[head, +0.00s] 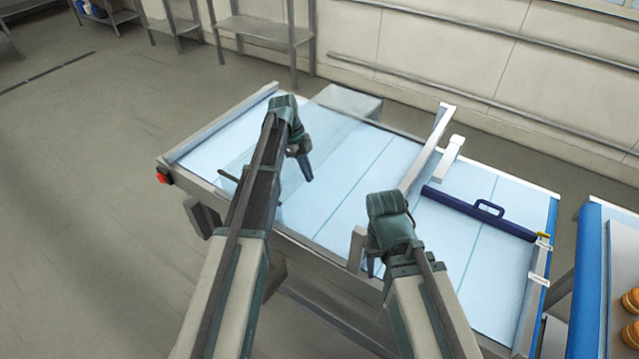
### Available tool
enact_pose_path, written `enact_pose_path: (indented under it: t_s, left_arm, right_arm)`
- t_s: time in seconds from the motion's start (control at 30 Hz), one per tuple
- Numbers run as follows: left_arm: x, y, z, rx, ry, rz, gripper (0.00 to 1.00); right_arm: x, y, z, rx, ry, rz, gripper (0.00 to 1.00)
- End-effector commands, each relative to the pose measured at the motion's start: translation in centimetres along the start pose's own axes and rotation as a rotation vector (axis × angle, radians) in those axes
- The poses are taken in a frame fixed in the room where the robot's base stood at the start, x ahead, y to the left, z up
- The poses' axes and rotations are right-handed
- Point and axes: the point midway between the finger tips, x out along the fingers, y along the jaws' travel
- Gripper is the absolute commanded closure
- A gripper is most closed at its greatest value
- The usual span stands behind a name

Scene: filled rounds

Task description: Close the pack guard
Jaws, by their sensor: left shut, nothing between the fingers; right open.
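A dark blue bar with a raised loop handle (482,212), which appears to be the pack guard, lies across the right part of the pale blue belt table (345,180). Its right end is by a yellow piece (543,235) at the table's right edge. My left gripper (305,170) is shut and empty, pointing down over the left-middle of the table, well apart from the bar. My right gripper (371,266) is open near the table's front edge, left of the bar; my arm hides much of it.
A pale upright rail (427,150) with a white block (448,158) crosses the table left of the bar. A grey post (357,248) stands by my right gripper. A red button (163,176) is at the left corner. Two small white labels are on the right edge. Another blue-edged table (588,270) holds round orange-brown items.

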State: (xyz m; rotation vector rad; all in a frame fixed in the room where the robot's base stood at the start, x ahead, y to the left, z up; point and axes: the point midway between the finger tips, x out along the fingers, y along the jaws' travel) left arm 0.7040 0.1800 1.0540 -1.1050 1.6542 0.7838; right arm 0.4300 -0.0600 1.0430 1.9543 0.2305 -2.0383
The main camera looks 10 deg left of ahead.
Motion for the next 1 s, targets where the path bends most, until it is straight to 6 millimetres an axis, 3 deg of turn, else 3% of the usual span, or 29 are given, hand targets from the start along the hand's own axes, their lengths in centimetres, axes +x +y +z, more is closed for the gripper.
enact_pose_path:
  t_s: [0.1,0.3,1.0]
  left_arm:
    - [-0.9,-0.2,2.6,-0.003,-0.003,-0.002,1.0]
    - [-1.6,-0.1,4.8,-0.001,-0.002,-0.001,1.0]
    - [-1.9,0.0,5.5,-0.002,-0.005,-0.002,1.0]
  right_arm:
    - [0.0,0.0,0.0,0.0,0.0,0.0,0.5]
    - [0.0,0.0,0.0,0.0,0.0,0.0,0.5]
    - [0.0,0.0,0.0,0.0,0.0,0.0,0.5]
